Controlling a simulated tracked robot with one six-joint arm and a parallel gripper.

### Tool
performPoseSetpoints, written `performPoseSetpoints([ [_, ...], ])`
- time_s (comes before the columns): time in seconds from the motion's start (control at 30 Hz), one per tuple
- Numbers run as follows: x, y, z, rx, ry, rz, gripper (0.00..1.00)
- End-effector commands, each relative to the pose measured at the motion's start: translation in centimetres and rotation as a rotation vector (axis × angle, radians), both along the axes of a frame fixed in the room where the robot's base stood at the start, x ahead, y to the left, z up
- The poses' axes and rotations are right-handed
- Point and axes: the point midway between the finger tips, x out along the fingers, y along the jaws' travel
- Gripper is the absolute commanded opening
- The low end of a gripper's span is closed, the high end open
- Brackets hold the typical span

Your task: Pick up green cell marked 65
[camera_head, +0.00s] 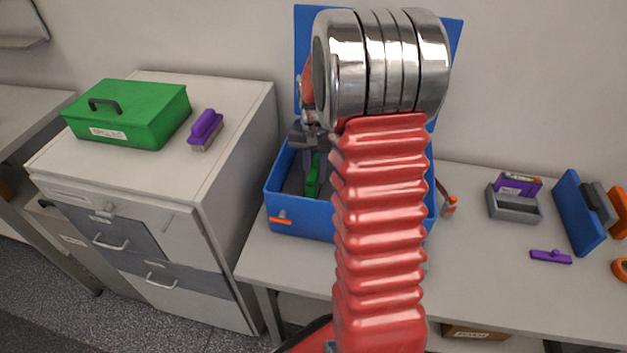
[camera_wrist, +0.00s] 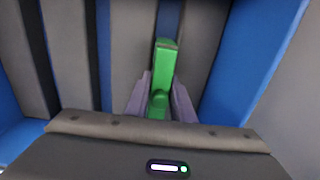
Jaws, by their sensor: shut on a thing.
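A green cell (camera_wrist: 163,68) stands between my gripper's two fingers (camera_wrist: 160,103) in the wrist view, and they are shut on it. In the head view the green cell (camera_head: 313,176) shows inside the blue box (camera_head: 301,228), below my gripper (camera_head: 314,160). No marking is legible on it. My red arm hides the middle and right of the box, and I cannot tell whether the cell touches the box floor.
Blue and grey strips (camera_wrist: 70,50) surround the cell in the wrist view. The box's blue lid (camera_head: 453,45) stands open behind. A grey holder (camera_head: 514,205) with a purple item and a purple tool (camera_head: 551,257) are on the bench. A green toolbox (camera_head: 128,115) and purple brush (camera_head: 206,128) sit on the cabinet.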

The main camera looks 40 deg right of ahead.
Motion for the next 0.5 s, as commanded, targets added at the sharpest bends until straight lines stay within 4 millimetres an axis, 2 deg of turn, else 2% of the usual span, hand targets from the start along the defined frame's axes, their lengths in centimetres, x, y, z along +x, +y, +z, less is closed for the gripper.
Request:
performPoseSetpoints([
  [0.27, 0.1, 0.0, 0.9, -0.002, -0.003, 0.000, 0.00],
  [0.5, 0.2, -0.1, 4.0, -0.003, -0.005, 0.000, 0.00],
])
